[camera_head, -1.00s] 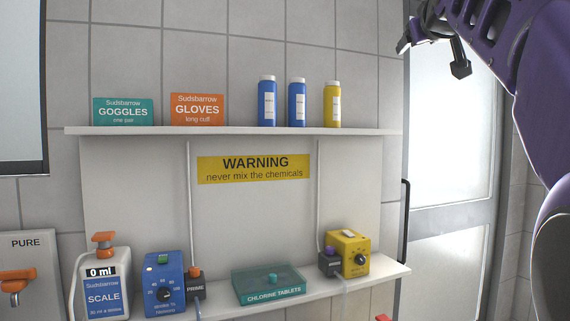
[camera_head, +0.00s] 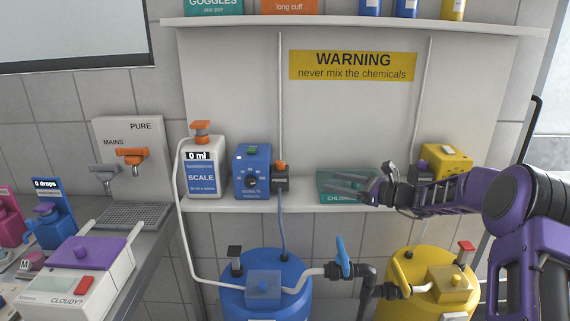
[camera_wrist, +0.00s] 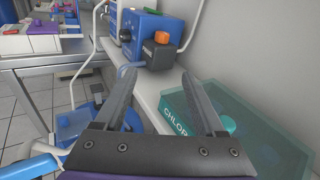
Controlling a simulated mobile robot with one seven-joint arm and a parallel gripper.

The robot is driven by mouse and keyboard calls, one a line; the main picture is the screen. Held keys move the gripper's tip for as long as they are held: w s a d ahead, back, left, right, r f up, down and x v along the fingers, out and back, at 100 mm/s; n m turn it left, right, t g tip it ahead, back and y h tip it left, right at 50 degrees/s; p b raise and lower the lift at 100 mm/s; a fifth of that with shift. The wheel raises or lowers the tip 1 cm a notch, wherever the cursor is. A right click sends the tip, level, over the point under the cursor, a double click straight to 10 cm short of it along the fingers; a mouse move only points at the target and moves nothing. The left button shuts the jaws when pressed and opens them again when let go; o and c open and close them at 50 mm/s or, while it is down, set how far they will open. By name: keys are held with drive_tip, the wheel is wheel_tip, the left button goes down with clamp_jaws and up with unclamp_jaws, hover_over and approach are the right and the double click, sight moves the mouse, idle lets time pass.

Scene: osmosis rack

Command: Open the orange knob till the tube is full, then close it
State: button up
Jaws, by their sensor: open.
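An orange knob (camera_head: 282,164) tops the dark PRIME box (camera_head: 282,178) beside the blue pump (camera_head: 252,170) on the lower shelf. The orange knob also shows in the wrist view (camera_wrist: 161,37), ahead of my fingers. A thin blue tube (camera_head: 282,222) runs down from the box toward a blue barrel; its fill cannot be told. Other orange parts are a cap (camera_head: 200,127) on the SCALE bottle and the PURE tap (camera_head: 132,155). My gripper (camera_head: 328,187) is open and empty, pointing left before the chlorine tablets box, right of the knob and apart from it.
The teal chlorine tablets box (camera_wrist: 225,124) lies near my right finger. A blue barrel (camera_head: 265,270) and a yellow barrel (camera_head: 428,275) stand below the shelf (camera_head: 305,207). A yellow pump (camera_head: 447,163) stands at right. A table with test devices is at left.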

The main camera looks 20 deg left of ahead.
drive_tip(key=m, duration=0.1)
approach(284, 165)
drive_tip(key=shift+y, duration=0.4)
drive_tip(key=x, duration=0.9)
drive_tip(key=shift+w+f, duration=0.15)
drive_tip(key=shift+f, duration=0.25)
drive_tip(key=shift+c, duration=0.2)
clamp_jaws()
